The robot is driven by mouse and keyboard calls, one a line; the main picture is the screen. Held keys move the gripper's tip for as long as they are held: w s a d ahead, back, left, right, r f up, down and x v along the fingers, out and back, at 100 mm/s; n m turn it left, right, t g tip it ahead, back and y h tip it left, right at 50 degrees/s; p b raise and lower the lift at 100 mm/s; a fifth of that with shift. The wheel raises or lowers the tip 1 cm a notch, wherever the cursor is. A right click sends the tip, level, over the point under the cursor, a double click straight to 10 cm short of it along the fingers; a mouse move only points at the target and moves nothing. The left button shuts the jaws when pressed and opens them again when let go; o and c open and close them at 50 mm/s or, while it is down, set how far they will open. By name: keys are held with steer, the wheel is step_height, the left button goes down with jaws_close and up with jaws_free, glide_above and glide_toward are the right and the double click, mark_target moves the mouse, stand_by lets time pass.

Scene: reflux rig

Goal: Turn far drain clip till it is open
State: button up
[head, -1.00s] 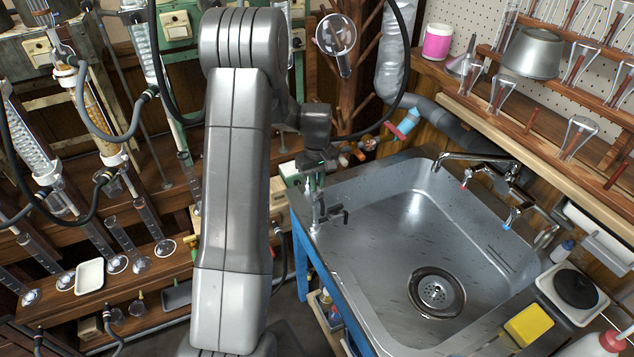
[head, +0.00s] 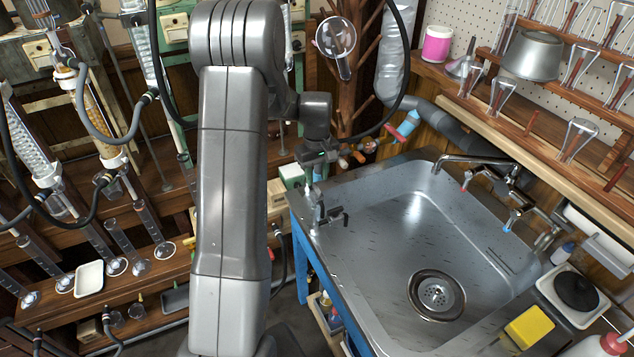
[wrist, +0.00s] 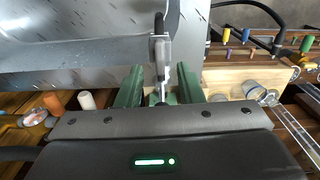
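A small grey metal fitting with a dark lever (head: 333,217) stands at the left rim of the sink; I take it to be the far drain clip, though its label or type cannot be told. In the wrist view its grey body (wrist: 160,58) stands between my fingers, with the dark upper part pointing away over the sink. My gripper (wrist: 160,88) has green fingers, spread apart with a gap on both sides of the fitting. In the head view my gripper (head: 318,175) is just above and behind the fitting. Whether the clip is open or shut cannot be told.
The steel sink (head: 385,265) lies to the right, with a tap (head: 475,165) behind. Glass columns (head: 95,115) and tubing stand at left. A wooden rack with coloured pegs (wrist: 265,42) is close by on the right in the wrist view.

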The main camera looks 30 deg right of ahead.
mark_target(317, 187)
step_height(317, 187, up, 10)
stand_by(0.3)
steer(key=shift+r, duration=0.1)
step_height(317, 187, down, 14)
steer(key=shift+r, duration=0.1)
steer(key=shift+m, duration=0.6)
steer(key=shift+n, duration=0.3)
